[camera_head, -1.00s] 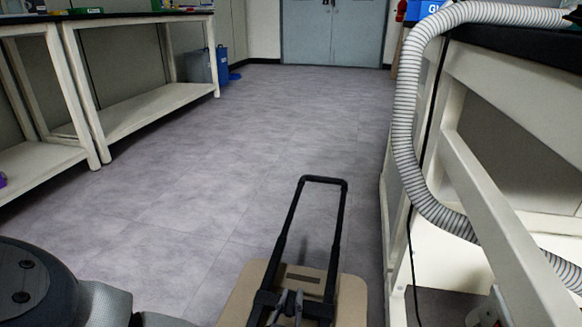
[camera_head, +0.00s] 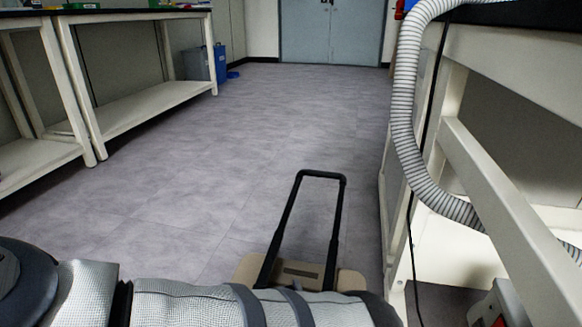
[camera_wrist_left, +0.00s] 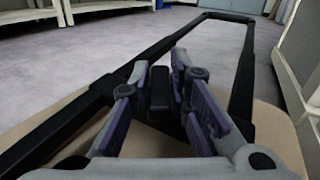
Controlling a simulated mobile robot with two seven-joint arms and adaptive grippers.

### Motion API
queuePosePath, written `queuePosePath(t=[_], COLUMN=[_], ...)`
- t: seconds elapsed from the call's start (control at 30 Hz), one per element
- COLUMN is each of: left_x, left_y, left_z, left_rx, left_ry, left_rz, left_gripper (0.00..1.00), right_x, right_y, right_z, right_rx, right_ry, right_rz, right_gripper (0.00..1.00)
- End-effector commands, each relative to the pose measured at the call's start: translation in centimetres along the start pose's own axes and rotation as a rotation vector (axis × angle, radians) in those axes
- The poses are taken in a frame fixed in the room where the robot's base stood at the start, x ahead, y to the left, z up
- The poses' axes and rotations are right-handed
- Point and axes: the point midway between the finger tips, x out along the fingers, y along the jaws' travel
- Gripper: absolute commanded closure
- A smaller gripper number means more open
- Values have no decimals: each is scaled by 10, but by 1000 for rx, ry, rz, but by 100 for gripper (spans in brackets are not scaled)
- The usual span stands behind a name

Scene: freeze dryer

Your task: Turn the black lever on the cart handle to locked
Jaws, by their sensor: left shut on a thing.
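The cart has a black telescopic handle (camera_head: 325,174) that stands up from a tan platform (camera_head: 350,281). In the left wrist view, the handle (camera_wrist_left: 243,75) runs away from me, with the platform (camera_wrist_left: 268,130) around its base. My left gripper (camera_wrist_left: 160,78) is over the lower part of the handle, its grey and purple fingers on either side of a small black lever (camera_wrist_left: 159,90). It is shut on this lever, which points up between the fingers. In the head view, my left forearm hides the gripper, the lever and most of the platform. My right gripper is not in view.
White benches (camera_head: 140,104) stand along the left. A white bench frame (camera_head: 500,205) with a ribbed hose (camera_head: 403,105) is close on the right of the cart. Open grey floor (camera_head: 235,140) leads to blue-grey double doors (camera_head: 332,32).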

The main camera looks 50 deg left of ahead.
Motion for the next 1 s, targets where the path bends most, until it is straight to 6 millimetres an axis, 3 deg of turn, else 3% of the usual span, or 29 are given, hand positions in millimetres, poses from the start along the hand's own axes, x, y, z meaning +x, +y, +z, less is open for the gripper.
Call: queuePosePath(t=[0.5,0.53,0.6,0.87,1.0], left_x=[-1,-1,0,-1,-18], left_y=[0,0,0,0,-1], left_z=[-1,-1,-1,0,-1], left_rx=[-2,-2,-2,-2,-1], left_ry=[2,2,2,1,3], left_rz=[20,20,20,20,18], left_gripper=[100,76,65,65,65], right_x=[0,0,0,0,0], right_y=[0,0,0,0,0], right_z=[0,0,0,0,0], right_rx=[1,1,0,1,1], right_ry=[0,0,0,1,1], right_rz=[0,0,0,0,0], right_gripper=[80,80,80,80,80])
